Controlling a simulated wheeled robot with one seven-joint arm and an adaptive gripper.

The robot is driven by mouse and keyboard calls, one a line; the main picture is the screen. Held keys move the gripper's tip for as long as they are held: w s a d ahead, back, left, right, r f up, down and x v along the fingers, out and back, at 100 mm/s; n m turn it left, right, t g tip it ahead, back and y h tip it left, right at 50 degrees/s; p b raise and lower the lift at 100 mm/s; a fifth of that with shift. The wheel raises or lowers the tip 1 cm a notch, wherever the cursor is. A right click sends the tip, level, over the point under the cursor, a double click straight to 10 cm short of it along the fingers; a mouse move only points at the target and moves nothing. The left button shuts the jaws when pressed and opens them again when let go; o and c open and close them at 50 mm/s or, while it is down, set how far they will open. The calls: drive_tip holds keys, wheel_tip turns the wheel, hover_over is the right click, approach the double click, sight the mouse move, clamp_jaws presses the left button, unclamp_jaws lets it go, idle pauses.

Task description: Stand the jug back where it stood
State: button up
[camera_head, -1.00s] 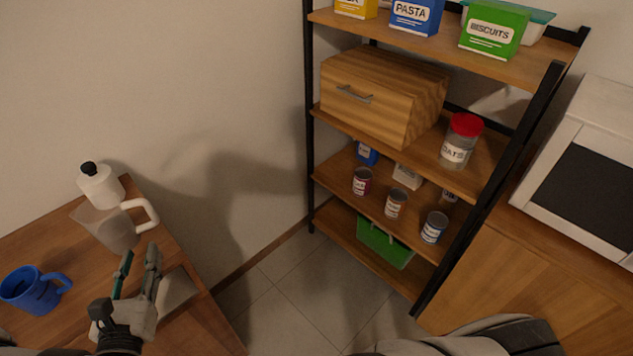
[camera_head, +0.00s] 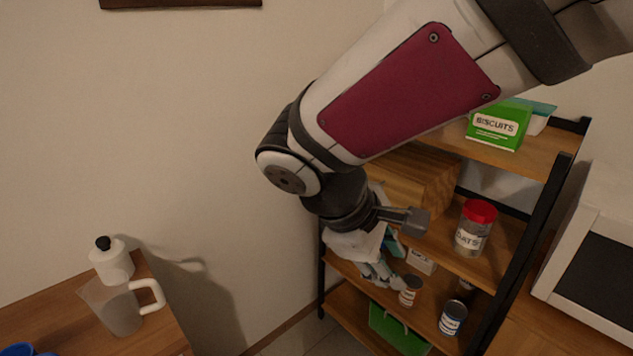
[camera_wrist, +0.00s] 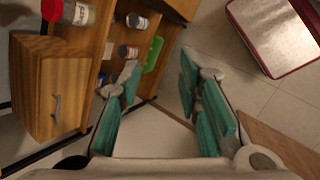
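The jug (camera_head: 119,309), see-through grey with a white handle, stands upright on the wooden table (camera_head: 168,338) at the lower left of the head view. It is right in front of a white bottle with a black cap (camera_head: 112,262). My gripper (camera_head: 386,281) is well to the right of the jug, in front of the shelf unit. In the wrist view my gripper (camera_wrist: 157,88) has its two teal-padded fingers wide apart with nothing between them. The jug is not visible in the wrist view.
The shelf unit (camera_head: 551,165) holds a red-lidded jar (camera_head: 474,230), tins (camera_head: 452,318), a green bin (camera_head: 394,330) and a biscuits box (camera_head: 498,125). A blue mug (camera_head: 18,350) is at the table's left. A white microwave (camera_head: 590,265) is at right.

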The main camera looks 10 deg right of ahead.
drive_tip(key=s+d+r+m+t+y, duration=0.1)
drive_tip(key=s+r+m+y, duration=0.3)
drive_tip(key=s+m, duration=0.6)
drive_tip(key=shift+s+d+t+y, duration=0.15)
drive_tip(key=shift+d+t+y, duration=0.15)
drive_tip(key=shift+t+y, duration=0.75)
drive_tip(key=shift+r, duration=0.1)
drive_tip(key=shift+r, duration=0.2)
